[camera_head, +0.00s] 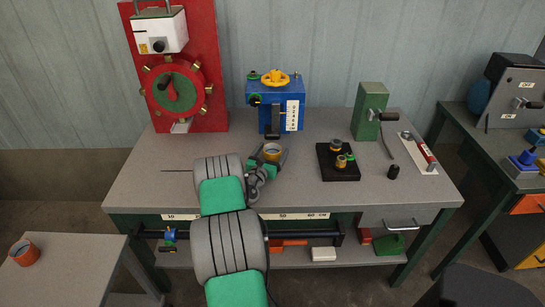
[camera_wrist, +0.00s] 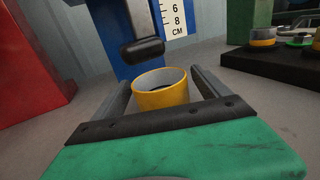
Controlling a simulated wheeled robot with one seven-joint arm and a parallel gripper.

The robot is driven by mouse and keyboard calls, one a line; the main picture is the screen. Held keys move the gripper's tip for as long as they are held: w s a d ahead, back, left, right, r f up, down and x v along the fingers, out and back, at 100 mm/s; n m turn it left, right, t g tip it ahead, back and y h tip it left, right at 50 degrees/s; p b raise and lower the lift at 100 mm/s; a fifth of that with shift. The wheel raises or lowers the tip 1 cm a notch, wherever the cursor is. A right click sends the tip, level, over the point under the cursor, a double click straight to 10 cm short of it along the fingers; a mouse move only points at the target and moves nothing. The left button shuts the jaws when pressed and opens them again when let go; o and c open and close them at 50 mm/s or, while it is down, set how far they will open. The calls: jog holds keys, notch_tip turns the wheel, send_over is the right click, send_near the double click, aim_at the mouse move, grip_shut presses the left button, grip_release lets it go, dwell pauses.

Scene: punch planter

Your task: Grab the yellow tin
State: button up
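In the head view the tin (camera_head: 272,153) is at the end of my arm, above the middle of the bench, in front of the blue press. My gripper (camera_head: 270,155) is partly hidden there by my own arm.
The blue press (camera_head: 282,105) has a dark ram (camera_wrist: 142,51) close behind the tin. A red stand (camera_head: 180,90) is at left, a black block with small parts (camera_head: 338,174) and a green machine (camera_head: 369,110) at right. An orange tin (camera_head: 25,253) sits on the left table.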

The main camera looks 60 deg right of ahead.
jog(key=c, duration=1.5)
jog(key=shift+c, duration=0.4)
jog(key=shift+r, duration=0.15)
